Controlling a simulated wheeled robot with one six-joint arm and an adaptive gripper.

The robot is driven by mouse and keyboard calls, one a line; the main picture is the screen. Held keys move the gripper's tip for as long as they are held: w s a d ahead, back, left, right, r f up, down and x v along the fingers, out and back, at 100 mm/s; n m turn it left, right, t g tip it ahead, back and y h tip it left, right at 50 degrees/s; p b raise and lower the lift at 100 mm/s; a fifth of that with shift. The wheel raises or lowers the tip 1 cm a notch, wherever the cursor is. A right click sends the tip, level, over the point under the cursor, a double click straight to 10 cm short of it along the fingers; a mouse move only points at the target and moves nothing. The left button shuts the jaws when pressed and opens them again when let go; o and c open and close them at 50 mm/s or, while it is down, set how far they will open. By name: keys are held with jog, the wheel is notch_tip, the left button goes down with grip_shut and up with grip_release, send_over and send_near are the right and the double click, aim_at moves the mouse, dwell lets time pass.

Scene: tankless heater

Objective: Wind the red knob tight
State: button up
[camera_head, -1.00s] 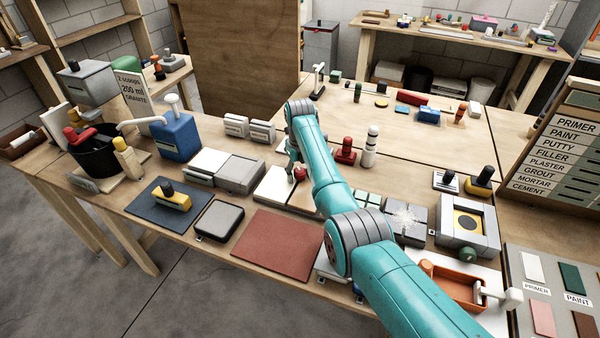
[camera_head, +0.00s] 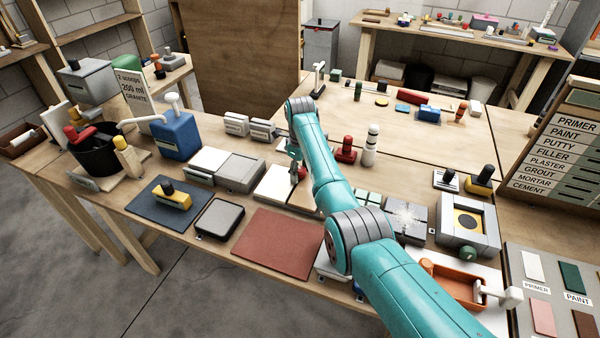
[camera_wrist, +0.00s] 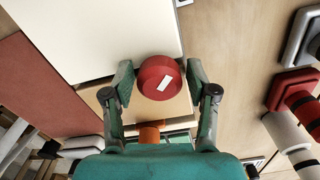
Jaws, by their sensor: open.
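The red knob (camera_wrist: 160,78) is round, with a small white bar mark on its face. In the wrist view it lies between the two fingers of my gripper (camera_wrist: 161,88). The fingers stand open, one on each side of it, with the left one close to the knob's edge. I cannot tell whether either finger touches it. In the head view the knob (camera_head: 301,170) is a small red spot, partly hidden by my gripper (camera_head: 296,166) and arm. An orange stem-like piece (camera_wrist: 150,133) shows below the knob in the wrist view.
A white panel (camera_wrist: 100,35) lies beside the knob. A dark red mat (camera_head: 278,246) is in front on the bench. Bare wood lies behind these.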

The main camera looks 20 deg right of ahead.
jog(key=n, duration=0.6)
jog(key=shift+r, duration=0.1)
dwell(0.6)
grip_shut()
jog(key=m, duration=0.4)
jog(key=shift+m, duration=0.4)
jog(key=m, duration=0.4)
